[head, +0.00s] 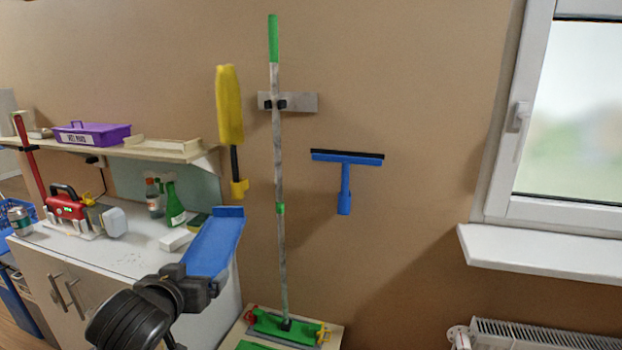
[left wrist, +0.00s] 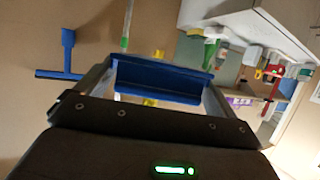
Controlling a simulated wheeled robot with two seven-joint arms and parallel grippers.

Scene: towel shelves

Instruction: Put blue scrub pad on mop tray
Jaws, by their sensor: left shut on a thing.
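The blue scrub pad (head: 215,243) is a flat blue slab held up in front of the white counter's right end. My left gripper (head: 195,283) is shut on its lower end. In the left wrist view the blue pad (left wrist: 160,80) lies between the fingers of my left gripper (left wrist: 155,100). A light tray (head: 335,335), which looks like the mop tray, is on the right at the bottom of the head view, lower than the pad. A green flat mop head (head: 285,327) stands on it and its pole rises along the wall. My right gripper is out of view.
The white counter (head: 130,250) holds a green spray bottle (head: 174,205), a red machine (head: 68,204) and sponges. A blue squeegee (head: 345,180) and yellow duster (head: 230,105) hang on the wall. A radiator (head: 540,336) is at lower right; the wall between is clear.

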